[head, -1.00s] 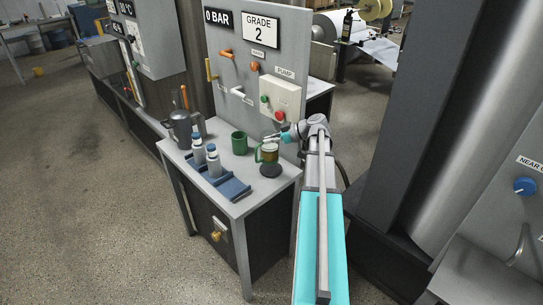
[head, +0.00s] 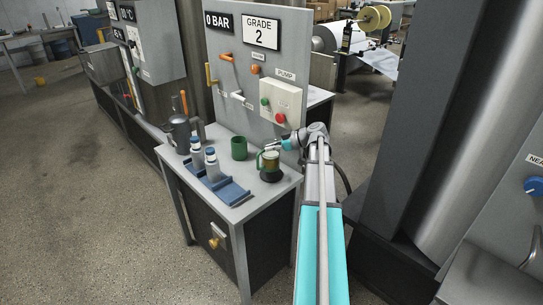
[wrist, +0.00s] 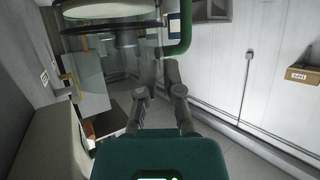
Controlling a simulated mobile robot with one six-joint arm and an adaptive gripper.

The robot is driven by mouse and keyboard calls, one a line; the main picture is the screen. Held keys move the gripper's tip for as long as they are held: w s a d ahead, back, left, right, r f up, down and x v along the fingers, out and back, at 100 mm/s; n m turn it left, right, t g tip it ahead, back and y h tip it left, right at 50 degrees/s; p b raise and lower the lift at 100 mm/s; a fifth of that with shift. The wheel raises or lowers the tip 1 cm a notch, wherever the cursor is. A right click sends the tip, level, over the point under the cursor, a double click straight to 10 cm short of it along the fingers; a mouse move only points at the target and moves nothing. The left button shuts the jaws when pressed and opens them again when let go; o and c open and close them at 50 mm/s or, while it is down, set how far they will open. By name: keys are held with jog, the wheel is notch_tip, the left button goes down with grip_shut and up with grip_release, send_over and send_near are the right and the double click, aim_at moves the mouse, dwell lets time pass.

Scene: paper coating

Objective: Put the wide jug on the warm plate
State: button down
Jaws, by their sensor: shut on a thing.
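The wide jug (head: 271,160) is clear glass with a green handle, in the middle right of the head view. Its glass body (wrist: 115,65) and green handle (wrist: 183,30) also show in the wrist view, partly cut off at the top. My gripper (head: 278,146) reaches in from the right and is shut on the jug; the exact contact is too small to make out. The dark round warm plate (head: 271,175) lies directly under the jug on the grey bench. I cannot tell whether the jug's base touches it.
A green mug (head: 239,148) stands left of the jug. A blue rack (head: 232,191) with white bottles (head: 212,164) is at the front left. A grey pitcher (head: 180,135) stands at the back left. A panel with a pump box (head: 281,101) rises behind.

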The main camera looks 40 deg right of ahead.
aim_at(276, 153)
jog(key=shift+w+d+f+b, duration=0.25)
jog(key=shift+d+f+b, duration=0.05)
jog(key=shift+f+b, duration=0.2)
notch_tip(276, 153, down, 3)
jog(key=b, duration=0.2)
jog(key=shift+b, duration=0.4)
jog(key=c, duration=0.8)
grip_release()
jog(key=shift+p+v, duration=0.45)
jog(key=shift+v, duration=0.35)
jog(key=shift+p+v, duration=2.05)
jog(key=shift+v, duration=3.2)
